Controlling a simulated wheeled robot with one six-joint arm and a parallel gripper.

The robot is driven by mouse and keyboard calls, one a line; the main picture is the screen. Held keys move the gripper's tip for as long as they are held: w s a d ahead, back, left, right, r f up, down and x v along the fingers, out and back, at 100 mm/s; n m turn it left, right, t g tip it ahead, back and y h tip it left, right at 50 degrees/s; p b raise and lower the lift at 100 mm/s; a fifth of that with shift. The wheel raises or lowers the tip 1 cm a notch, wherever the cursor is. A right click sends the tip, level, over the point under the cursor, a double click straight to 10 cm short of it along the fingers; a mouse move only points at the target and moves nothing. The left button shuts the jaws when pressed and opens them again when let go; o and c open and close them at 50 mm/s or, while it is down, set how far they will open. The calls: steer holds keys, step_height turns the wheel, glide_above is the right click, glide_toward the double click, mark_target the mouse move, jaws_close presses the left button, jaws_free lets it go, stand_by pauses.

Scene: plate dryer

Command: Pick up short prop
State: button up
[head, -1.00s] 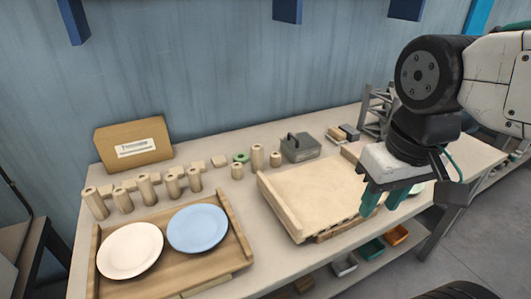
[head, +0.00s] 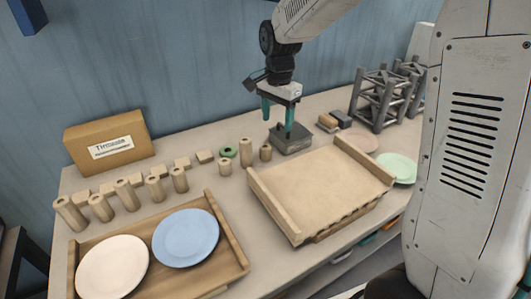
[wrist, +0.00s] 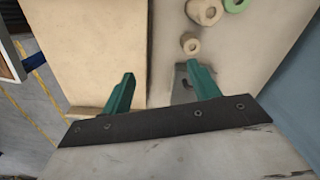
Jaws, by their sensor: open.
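Several pale wooden cylinders with holes in their tops stand on the table. Two short props stand near the middle, one (head: 225,167) in front of a green ring and one (head: 265,153) beside a taller prop (head: 246,152). A small holed cylinder also shows beyond my right finger in the wrist view (wrist: 190,45). My gripper (head: 278,126) points down, open and empty, over the dark grey box (head: 291,141), behind and slightly right of the nearer-right short prop. In the wrist view its green fingers (wrist: 161,72) are spread apart, with no prop between them.
A wooden tray (head: 240,254) holds a white and a blue plate at front left. A wooden rack board (head: 315,190) fills the middle. A cardboard box (head: 108,145) stands back left; grey frames (head: 380,98) stand back right. More cylinders line the left.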

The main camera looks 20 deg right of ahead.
mark_target(265, 146)
steer(key=w+f+m, duration=0.1)
steer(key=w+f, duration=0.1)
steer(key=w+f+m, duration=0.1)
steer(key=w+f, duration=0.2)
steer(key=w+a+f+m, duration=0.1)
steer(key=w+f, duration=0.1)
steer(key=f, duration=0.1)
steer(key=shift+w+f, duration=0.1)
steer(key=shift+w, duration=0.1)
step_height(265, 146, down, 3)
steer(key=shift+w+r+m, duration=0.15)
steer(key=shift+m, duration=0.15)
step_height(265, 146, down, 6)
steer(key=shift+d+r, duration=0.15)
steer(key=shift+r, duration=0.1)
steer(key=c, duration=1.1)
